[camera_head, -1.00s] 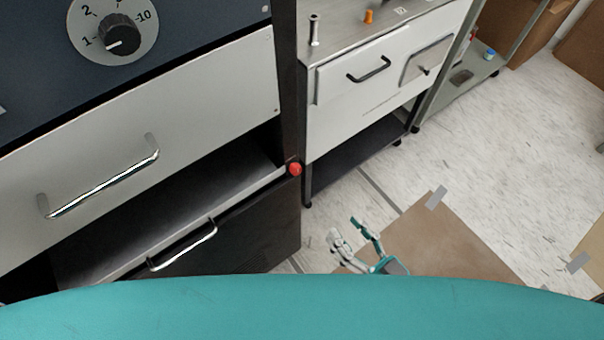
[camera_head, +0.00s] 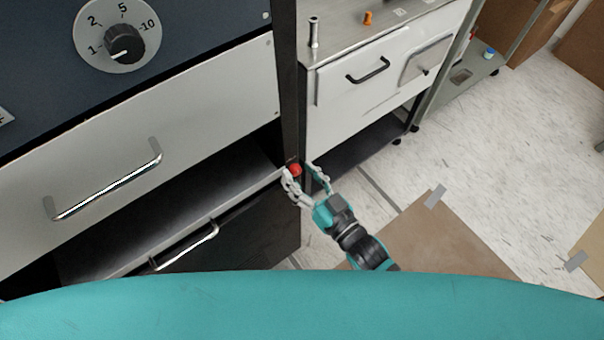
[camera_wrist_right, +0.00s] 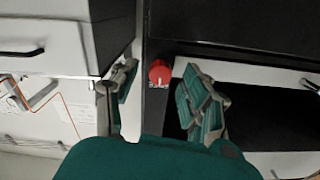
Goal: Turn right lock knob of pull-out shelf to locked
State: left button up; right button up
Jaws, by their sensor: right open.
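The red lock knob (camera_head: 295,168) sits on the dark upright post at the right end of the pull-out shelf (camera_head: 190,205). It also shows in the right wrist view (camera_wrist_right: 160,72), close ahead of the fingers. My right gripper (camera_head: 306,172) is open, with one finger on each side of the knob in the head view. In the right wrist view the gripper (camera_wrist_right: 160,95) has its fingers apart and the knob lies between and just beyond them. I cannot tell whether a finger touches it. My left gripper is not in view.
A drawer with a chrome handle (camera_head: 108,182) is above the shelf, and a black panel with a handle (camera_head: 185,246) is below. A steel cabinet (camera_head: 360,85) stands to the right. Cardboard (camera_head: 440,245) lies taped on the pale floor, which is otherwise open at right.

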grip_shut()
dwell(0.5)
jog(key=n+p, duration=0.1)
jog(key=n, duration=0.2)
jog(key=shift+r, duration=0.1)
jog(key=n+p, duration=0.1)
jog(key=n, duration=0.2)
jog(key=shift+n, duration=0.4)
jog(key=n, duration=0.5)
jog(key=shift+p, duration=0.4)
jog(key=n, duration=0.6)
jog(key=shift+s+a+b, duration=0.1)
jog(key=shift+b, duration=0.25)
